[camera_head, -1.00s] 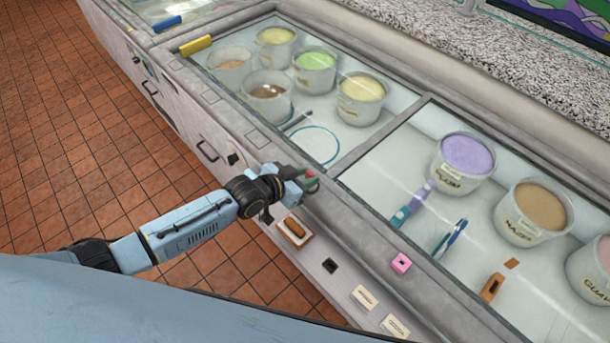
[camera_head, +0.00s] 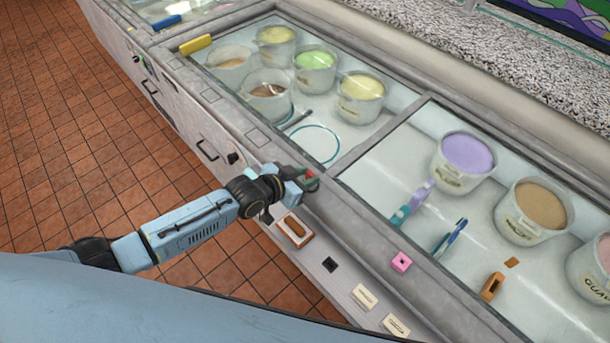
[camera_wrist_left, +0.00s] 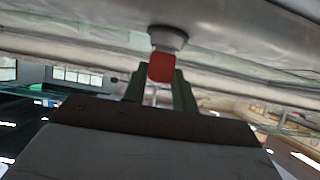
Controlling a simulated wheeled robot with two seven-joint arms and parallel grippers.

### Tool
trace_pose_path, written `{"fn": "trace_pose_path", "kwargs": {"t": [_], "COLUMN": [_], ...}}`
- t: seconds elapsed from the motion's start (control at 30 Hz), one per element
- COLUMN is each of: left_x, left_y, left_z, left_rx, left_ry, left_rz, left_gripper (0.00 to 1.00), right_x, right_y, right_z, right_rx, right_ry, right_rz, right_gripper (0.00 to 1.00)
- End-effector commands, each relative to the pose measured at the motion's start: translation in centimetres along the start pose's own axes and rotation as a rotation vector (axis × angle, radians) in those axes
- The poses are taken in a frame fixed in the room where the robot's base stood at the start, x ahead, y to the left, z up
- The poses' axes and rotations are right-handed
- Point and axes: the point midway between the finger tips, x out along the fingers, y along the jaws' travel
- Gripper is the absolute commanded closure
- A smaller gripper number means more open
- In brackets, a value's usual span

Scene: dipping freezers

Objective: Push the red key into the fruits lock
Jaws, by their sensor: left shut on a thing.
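My left gripper (camera_head: 304,182) is at the front edge of the freezer row, its arm reaching in from the left. It is shut on the red key, a small red patch (camera_head: 311,175) at its fingertips. In the left wrist view the red key (camera_wrist_left: 161,67) sits between the two green fingers (camera_wrist_left: 160,88). Just beyond it is a round grey metal fitting (camera_wrist_left: 168,38) on the freezer. The key's far end lines up with this fitting and seems to meet it. How deep it sits is hidden, and no label shows there. My right gripper is out of view.
A black handle (camera_head: 207,151) and a dark knob (camera_head: 233,158) are on the panel to the left. Glass lids cover the ice cream tubs.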

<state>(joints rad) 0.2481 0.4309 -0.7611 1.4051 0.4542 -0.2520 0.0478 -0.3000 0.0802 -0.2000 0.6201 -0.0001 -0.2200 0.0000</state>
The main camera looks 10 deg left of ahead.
Motion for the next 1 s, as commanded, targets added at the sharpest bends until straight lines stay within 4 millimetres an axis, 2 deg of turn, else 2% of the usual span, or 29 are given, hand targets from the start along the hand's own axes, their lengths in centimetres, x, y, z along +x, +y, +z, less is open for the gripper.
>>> {"fn": "trace_pose_path", "kwargs": {"t": [0.77,0.8,0.93,1.0], "left_x": [0.16,0.16,0.16,0.15], "left_y": [0.02,0.02,0.01,0.01], "left_z": [0.45,0.47,0.42,0.39], "left_rx": [0.000,0.000,0.000,0.000], "left_ry": [-0.004,-0.004,-0.003,-0.002], "left_rz": [0.000,0.000,0.000,0.000], "left_gripper": [1.00,0.67,0.50,0.47], "right_x": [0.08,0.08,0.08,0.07], "right_y": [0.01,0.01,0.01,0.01], "right_z": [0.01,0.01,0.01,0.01], "right_rx": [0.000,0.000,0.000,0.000], "right_ry": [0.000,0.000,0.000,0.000], "right_rz": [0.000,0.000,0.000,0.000], "right_gripper": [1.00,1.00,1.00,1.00]}}
